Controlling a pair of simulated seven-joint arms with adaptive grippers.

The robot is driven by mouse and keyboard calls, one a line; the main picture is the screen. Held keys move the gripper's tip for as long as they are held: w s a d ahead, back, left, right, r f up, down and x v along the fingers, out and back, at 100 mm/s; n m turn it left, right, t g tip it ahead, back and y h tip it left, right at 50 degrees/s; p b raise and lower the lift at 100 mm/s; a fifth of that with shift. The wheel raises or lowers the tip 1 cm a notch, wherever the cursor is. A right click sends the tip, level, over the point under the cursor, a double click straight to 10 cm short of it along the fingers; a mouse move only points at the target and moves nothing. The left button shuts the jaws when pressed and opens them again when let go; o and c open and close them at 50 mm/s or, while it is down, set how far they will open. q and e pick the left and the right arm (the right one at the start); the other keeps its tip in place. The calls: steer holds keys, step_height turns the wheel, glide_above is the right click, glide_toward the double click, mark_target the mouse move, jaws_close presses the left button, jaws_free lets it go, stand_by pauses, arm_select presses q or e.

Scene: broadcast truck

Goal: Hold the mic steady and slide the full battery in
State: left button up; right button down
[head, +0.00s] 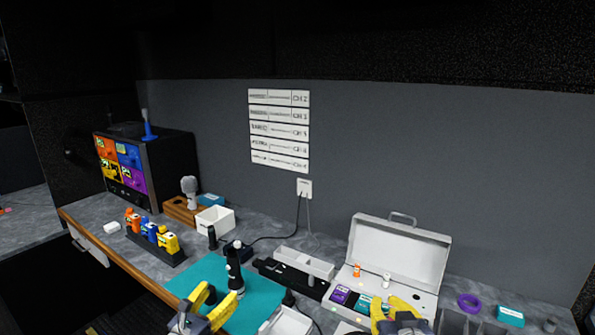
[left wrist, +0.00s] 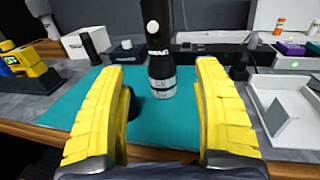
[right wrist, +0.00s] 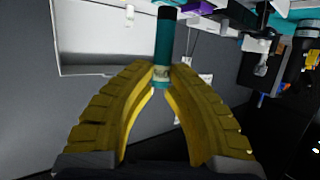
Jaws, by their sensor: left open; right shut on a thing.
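The black microphone (head: 234,276) stands upright on the teal mat (head: 268,291), with a white dot and pale bands on its body. In the left wrist view the microphone (left wrist: 160,42) stands beyond and between the fingertips. My left gripper (head: 220,293) is open in front of it, apart from it. My right gripper (head: 388,302) is at the open white case (head: 430,262). In the right wrist view the right gripper (right wrist: 162,76) is shut on a teal and black battery (right wrist: 164,42). The fingers hide part of the battery's lower end.
A white tray (head: 286,322) lies at the mat's front right. A black and white rack (head: 302,264) stands behind the mat, with a white box (head: 216,219) further left. A grey microphone (head: 190,188) stands in a wooden holder. Dark bins (head: 455,322) are at the right.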

mark_target(232, 279)
arm_select(q)
steer(key=shift+x, duration=4.2)
steer(key=shift+f, duration=0.1)
jaws_close()
jaws_free()
jaws_close()
